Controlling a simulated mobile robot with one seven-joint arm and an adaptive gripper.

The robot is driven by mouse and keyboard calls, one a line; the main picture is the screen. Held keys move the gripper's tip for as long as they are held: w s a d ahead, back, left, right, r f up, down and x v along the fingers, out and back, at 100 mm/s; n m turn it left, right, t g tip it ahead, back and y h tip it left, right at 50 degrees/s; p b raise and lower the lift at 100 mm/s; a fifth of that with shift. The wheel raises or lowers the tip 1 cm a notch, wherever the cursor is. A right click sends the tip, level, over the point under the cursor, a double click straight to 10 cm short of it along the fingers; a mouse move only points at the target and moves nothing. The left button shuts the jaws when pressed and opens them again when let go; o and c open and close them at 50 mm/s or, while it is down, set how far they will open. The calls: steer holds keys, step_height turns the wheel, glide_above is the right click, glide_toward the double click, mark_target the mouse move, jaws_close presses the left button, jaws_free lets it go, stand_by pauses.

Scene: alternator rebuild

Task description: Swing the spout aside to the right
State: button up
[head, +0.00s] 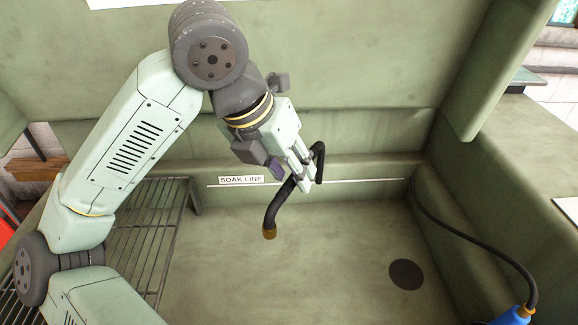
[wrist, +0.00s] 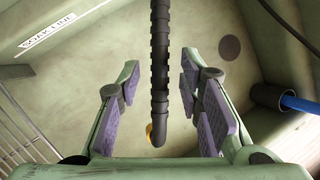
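The spout (head: 272,212) is a black, curved, ribbed tube with a brass-coloured tip. In the head view its tip hangs over the basin floor, and part of the tube is hidden behind my gripper (head: 303,181). In the wrist view the spout (wrist: 159,50) runs down from the top edge into the space between the fingers of my gripper (wrist: 160,78). The fingers stand apart on either side of it, with visible gaps. My gripper is open and holds nothing. The spout's base is not clearly visible.
The green basin has a "SOAK LINE" label (head: 241,180) on its back wall and a dark round drain (head: 406,274) in its floor. A wire rack (head: 150,232) lies at the left. A black hose (head: 470,240) with a blue end (head: 515,315) lies at the right. The basin's middle floor is clear.

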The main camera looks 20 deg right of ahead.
steer(key=shift+c, duration=0.4)
jaws_close()
stand_by(0.5)
